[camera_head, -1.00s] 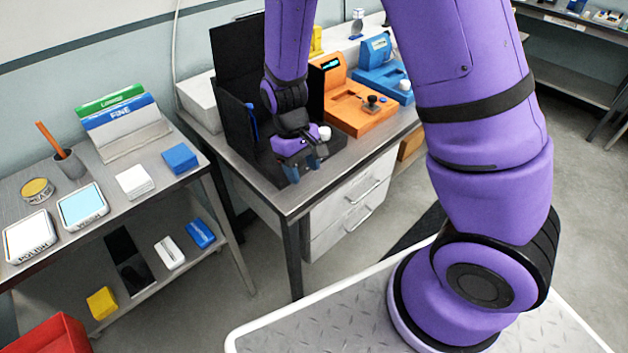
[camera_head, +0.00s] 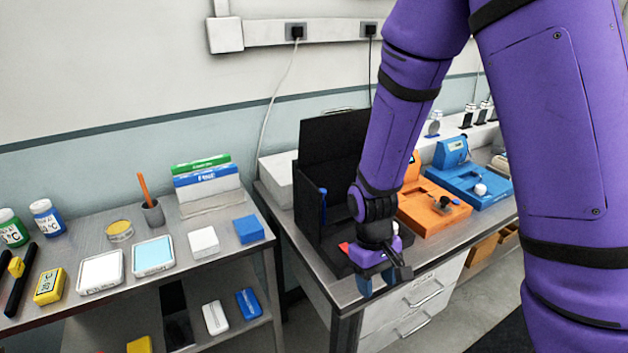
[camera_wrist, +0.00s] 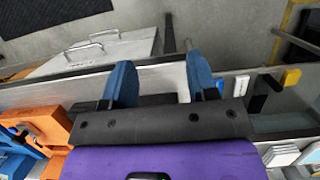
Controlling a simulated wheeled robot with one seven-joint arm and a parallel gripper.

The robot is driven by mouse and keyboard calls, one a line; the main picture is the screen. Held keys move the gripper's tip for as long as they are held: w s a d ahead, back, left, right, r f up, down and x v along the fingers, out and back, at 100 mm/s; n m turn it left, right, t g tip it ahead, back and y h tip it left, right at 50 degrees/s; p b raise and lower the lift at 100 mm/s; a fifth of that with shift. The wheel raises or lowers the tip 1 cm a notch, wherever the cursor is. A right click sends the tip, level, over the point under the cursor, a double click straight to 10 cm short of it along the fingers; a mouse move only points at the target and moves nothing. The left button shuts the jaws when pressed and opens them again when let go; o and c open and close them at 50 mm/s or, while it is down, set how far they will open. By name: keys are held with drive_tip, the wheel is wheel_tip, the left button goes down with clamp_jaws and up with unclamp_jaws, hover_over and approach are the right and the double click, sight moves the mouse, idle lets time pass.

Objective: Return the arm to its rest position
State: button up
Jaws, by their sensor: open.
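My gripper (camera_head: 377,282) hangs at the front edge of the workbench in the head view, below my purple arm and in front of the black open-fronted box (camera_head: 330,165). In the wrist view its two blue fingers (camera_wrist: 160,85) stand apart with nothing between them. The bench edge and the grey floor show beyond the fingers. My arm hides part of the black box and of the bench top.
An orange device (camera_head: 430,212) and a blue device (camera_head: 470,185) stand right of my gripper. A side table (camera_head: 130,290) at left holds white and blue blocks, trays and a pencil cup (camera_head: 152,213). Drawers (camera_head: 425,295) sit under the bench. Floor in front shows free room.

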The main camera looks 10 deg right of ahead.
drive_tip(key=s+d+r+m+t+y, duration=0.1)
drive_tip(key=s+d+r+t, duration=0.15)
drive_tip(key=r, duration=1.05)
drive_tip(key=s+d+r+m+t+y, duration=0.1)
drive_tip(key=s+d+r+t, duration=0.2)
drive_tip(key=r, duration=0.9)
drive_tip(key=s+d+r+m+t+h, duration=0.1)
drive_tip(key=s+d+r+t, duration=0.1)
drive_tip(key=s+d+r, duration=0.2)
drive_tip(key=shift+s+r+m, duration=0.3)
drive_tip(key=shift+s+r, duration=0.55)
drive_tip(key=shift+r, duration=0.4)
drive_tip(key=shift+t, duration=0.25)
